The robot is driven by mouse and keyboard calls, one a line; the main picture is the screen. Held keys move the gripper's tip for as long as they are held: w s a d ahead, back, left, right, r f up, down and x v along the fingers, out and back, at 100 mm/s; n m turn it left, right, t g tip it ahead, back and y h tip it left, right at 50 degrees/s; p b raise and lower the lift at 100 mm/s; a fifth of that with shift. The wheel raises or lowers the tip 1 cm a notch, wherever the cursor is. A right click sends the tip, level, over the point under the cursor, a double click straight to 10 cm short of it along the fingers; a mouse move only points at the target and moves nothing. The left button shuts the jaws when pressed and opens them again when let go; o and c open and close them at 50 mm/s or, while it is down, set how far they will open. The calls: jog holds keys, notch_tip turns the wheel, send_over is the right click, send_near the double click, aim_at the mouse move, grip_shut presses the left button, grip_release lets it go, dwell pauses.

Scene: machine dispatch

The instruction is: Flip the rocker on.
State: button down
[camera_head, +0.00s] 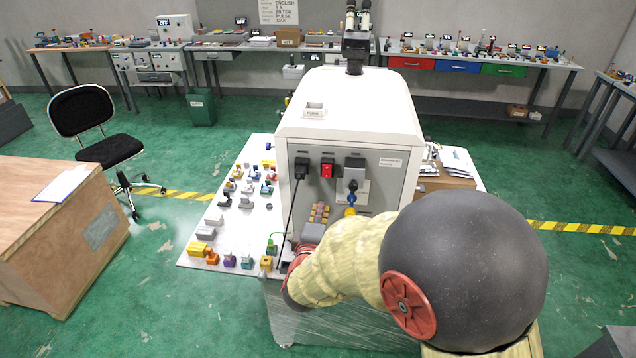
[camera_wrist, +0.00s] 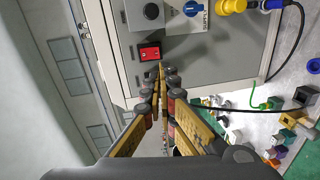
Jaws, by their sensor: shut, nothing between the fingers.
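The rocker (camera_head: 327,168) is a small red switch in a dark frame on the front panel of the white machine (camera_head: 385,185). In the wrist view the rocker (camera_wrist: 149,53) shows close up, beside the fingertips. My gripper (camera_wrist: 161,72) is shut and empty, its slim fingers together and pointing at the panel just below and right of the rocker in that view. I cannot tell whether the fingertips touch the panel. Which way the rocker is tipped is too small to tell. In the head view my arm mostly hides the gripper.
A black plug (camera_head: 301,168) with a hanging cable sits left of the rocker. Several small coloured parts lie on the white board (camera_head: 192,262) to the left.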

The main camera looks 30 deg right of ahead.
aim_at(327, 171)
jog(key=shift+r+n, duration=0.1)
jog(key=shift+n, duration=0.3)
jog(key=shift+w, duration=0.15)
jog(key=b+x, duration=0.2)
jog(key=x, duration=1.1)
jog(key=shift+w+d, duration=0.2)
jog(key=shift+w, duration=0.15)
jog(key=b, duration=0.2)
jog(key=shift+w+d+f+t+h+b, duration=0.25)
jog(key=shift+w+t+h+b, duration=0.05)
jog(key=shift+t, duration=0.1)
jog(key=shift+f, duration=0.1)
